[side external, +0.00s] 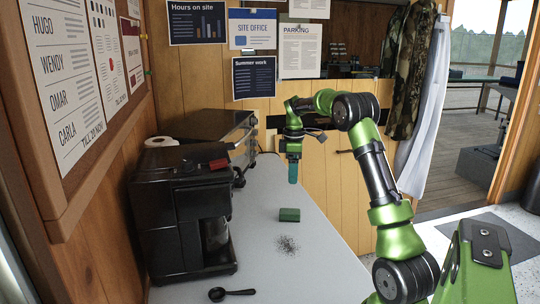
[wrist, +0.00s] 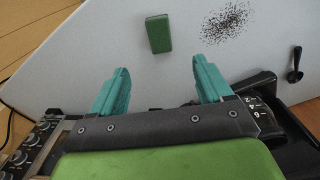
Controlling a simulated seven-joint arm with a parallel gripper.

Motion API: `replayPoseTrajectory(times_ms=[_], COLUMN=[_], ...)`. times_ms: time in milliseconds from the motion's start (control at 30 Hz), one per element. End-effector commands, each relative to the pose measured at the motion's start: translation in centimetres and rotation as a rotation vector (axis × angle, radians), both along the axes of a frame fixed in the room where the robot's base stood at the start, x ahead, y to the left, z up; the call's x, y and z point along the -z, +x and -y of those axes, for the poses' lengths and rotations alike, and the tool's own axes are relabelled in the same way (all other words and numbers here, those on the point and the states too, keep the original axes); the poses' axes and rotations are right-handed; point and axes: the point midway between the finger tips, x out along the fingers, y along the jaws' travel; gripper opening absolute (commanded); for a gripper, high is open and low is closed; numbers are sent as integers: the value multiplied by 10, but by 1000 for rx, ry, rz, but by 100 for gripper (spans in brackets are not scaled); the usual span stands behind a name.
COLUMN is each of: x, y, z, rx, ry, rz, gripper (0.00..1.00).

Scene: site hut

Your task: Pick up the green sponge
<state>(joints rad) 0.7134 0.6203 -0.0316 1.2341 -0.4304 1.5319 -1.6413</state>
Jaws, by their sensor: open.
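The green sponge (side external: 289,215) lies flat on the grey counter in the side view. It also shows in the wrist view (wrist: 158,34), ahead of the fingers and roughly in line with the gap between them. My gripper (side external: 293,172) hangs above the counter, over and behind the sponge and apart from it. In the wrist view its two teal fingers (wrist: 162,78) are spread wide with nothing between them but bare counter.
Dark crumbs (side external: 287,245) are scattered near the sponge, and a black scoop (side external: 231,293) lies at the front. A black coffee machine (side external: 180,215) and a dark oven (side external: 208,130) line the counter's left side. The counter (side external: 325,250) right of the crumbs is clear.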

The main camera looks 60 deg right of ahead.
Motion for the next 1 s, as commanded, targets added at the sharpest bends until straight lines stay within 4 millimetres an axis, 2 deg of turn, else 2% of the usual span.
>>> replayPoseTrajectory(times_ms=[200, 400, 500, 667, 1000], x=[48, 88, 100, 110, 154], y=[-1, -1, 0, 0, 2], z=[-1, -1, -1, 0, 1], rx=[2, 4, 3, 3, 3], ry=[5, 4, 3, 1, 2], rz=[-5, -2, -1, 0, 0], gripper=[79, 79, 79, 79, 79])
